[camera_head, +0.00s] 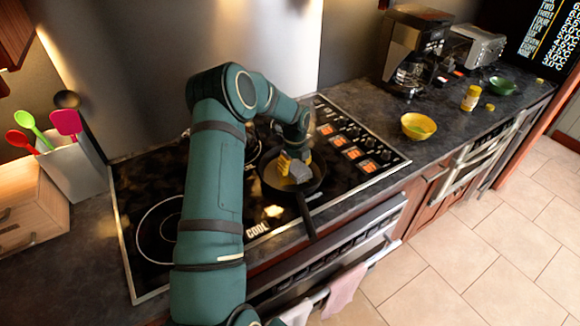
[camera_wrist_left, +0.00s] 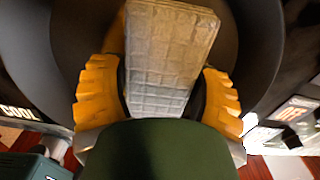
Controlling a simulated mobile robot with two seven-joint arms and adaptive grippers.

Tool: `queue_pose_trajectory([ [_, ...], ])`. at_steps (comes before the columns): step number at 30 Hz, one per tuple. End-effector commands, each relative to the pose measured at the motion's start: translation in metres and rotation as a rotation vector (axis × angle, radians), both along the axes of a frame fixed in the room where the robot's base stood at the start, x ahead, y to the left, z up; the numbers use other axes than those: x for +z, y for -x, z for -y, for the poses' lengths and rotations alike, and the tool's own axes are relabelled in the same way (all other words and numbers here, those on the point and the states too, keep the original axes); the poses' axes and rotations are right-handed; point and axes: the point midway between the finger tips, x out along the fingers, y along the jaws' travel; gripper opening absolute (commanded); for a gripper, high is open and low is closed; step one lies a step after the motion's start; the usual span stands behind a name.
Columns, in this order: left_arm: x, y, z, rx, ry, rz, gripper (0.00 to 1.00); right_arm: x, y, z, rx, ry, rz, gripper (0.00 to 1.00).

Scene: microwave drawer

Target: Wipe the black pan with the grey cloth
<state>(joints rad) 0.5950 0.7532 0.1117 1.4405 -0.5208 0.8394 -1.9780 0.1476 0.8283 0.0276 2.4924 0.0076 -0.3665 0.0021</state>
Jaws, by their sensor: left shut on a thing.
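The black pan (camera_head: 316,183) sits on the black cooktop, its handle pointing toward the front edge. It also fills the upper part of the left wrist view (camera_wrist_left: 262,50). My left gripper (camera_head: 293,163) reaches down into the pan from above. Its yellow fingers (camera_wrist_left: 160,90) are shut on the grey cloth (camera_wrist_left: 172,50), one on each side. The cloth, a folded block with a grid texture, also shows in the head view (camera_head: 301,173), inside the pan. Whether it touches the pan's bottom is hard to tell. My right gripper is not in view.
The cooktop (camera_head: 150,195) has a row of knobs and lit orange displays at its right. A yellow bowl (camera_head: 418,126), a coffee machine (camera_head: 412,50) and a green bowl (camera_head: 502,85) stand further right. A utensil holder (camera_head: 75,172) stands at the left. Pink towels (camera_head: 343,290) hang in front.

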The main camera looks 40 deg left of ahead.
Motion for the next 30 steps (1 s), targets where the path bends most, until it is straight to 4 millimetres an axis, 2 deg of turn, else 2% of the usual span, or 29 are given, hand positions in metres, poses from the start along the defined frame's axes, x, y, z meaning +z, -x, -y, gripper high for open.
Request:
queue_pose_trajectory([
  [7,-0.002,-0.003,0.003,0.000,0.002,-0.001,0.23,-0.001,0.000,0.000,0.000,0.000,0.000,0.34],
  [21,0.000,0.018,-0.013,0.002,0.002,-0.002,0.23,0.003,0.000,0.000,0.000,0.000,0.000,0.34],
  [30,0.000,0.012,-0.008,-0.001,0.002,-0.001,0.23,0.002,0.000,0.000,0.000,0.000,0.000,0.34],
])
